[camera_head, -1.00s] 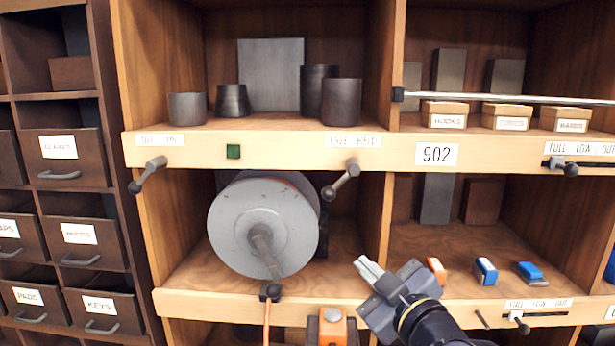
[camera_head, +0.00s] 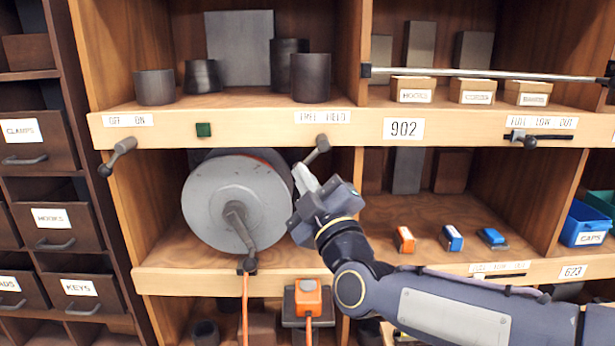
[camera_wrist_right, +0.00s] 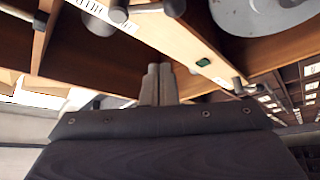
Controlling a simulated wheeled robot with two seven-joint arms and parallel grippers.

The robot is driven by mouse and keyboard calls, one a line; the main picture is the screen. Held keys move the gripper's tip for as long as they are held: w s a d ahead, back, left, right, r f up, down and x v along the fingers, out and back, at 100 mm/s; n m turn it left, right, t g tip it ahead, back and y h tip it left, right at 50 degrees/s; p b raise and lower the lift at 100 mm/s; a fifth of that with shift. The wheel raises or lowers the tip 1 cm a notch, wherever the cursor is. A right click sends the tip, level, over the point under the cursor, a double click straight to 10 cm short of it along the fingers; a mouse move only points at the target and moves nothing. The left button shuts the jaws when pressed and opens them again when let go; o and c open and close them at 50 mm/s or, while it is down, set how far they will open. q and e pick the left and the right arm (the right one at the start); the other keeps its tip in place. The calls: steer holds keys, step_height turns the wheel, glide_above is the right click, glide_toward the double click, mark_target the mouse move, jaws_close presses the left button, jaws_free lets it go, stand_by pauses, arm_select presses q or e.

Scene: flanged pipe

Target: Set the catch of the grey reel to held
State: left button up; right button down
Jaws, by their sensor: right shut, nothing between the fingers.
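The grey reel (camera_head: 235,203) sits in the lower middle bay, with a dark crank on its face. Its catch (camera_head: 319,147) is a small grey lever on the shelf edge, under the label FREE HELD (camera_head: 323,117). The lever slants down and left, to the FREE side. My right gripper (camera_head: 303,177) is shut and empty just below the lever's lower end; I cannot tell whether they touch. The right wrist view shows the shut fingers (camera_wrist_right: 158,84) below the catch (camera_wrist_right: 120,11) and the reel (camera_wrist_right: 260,12) at top right. My left gripper is out of view.
Another lever (camera_head: 122,147) under OFF ON and a green block (camera_head: 203,130) are on the same edge. An orange box (camera_head: 308,298) with a cable stands below. A metal rail (camera_head: 480,73) crosses the right bay. Small orange and blue blocks stand on the lower right shelf.

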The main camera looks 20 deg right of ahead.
steer(key=p+x, duration=0.3)
steer(key=x, duration=0.5)
steer(key=d+f, duration=0.2)
steer(key=d, duration=0.1)
steer(key=shift+s+f, duration=0.25)
steer(key=shift+f, duration=0.15)
